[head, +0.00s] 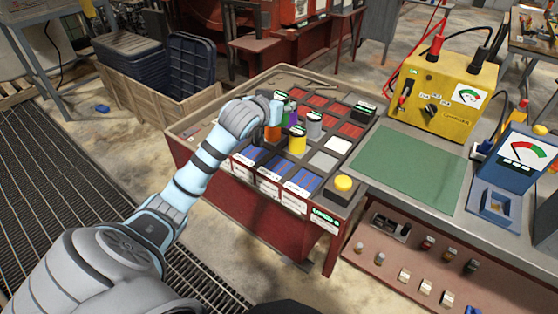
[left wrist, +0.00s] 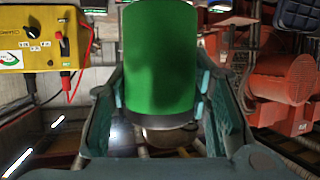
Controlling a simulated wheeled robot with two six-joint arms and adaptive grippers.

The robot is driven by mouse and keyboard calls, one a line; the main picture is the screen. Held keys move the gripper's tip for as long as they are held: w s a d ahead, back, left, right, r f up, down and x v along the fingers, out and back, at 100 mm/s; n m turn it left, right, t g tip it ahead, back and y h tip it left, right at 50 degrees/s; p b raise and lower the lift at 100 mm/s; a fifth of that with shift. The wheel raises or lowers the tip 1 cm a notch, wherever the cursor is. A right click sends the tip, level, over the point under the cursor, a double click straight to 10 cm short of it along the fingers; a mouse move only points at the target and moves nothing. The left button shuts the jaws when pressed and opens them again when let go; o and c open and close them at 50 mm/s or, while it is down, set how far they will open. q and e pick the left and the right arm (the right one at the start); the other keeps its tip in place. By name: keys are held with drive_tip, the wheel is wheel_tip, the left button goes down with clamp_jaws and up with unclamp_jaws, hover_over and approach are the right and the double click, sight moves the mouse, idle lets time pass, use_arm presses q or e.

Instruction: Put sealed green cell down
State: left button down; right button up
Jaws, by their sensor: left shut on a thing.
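A green cylindrical cell (left wrist: 160,55) fills the upper middle of the left wrist view, with a dark band at its lower end. My left gripper (left wrist: 158,105) is shut on it, one finger along each side. In the head view my left gripper (head: 272,104) is over the far-left part of the bench with the coloured cells. I cannot clearly make out the green cell there. My right gripper is in neither view.
Orange (head: 272,131), purple (head: 290,118), yellow (head: 297,140) and grey (head: 314,124) cells stand close by among red, blue and light pads. A yellow button (head: 343,184) is at the front corner. A green mat (head: 410,165) lies clear, beside a yellow meter box (head: 446,95) and blue meter (head: 515,170).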

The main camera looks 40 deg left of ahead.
use_arm(q)
wheel_tip(320, 180, down, 17)
drive_tip(key=b, duration=0.3)
drive_tip(key=shift+s+b, duration=0.1)
drive_tip(key=shift+b, duration=0.2)
drive_tip(key=c, duration=1)
unclamp_jaws()
drive_tip(key=shift+o, duration=0.8)
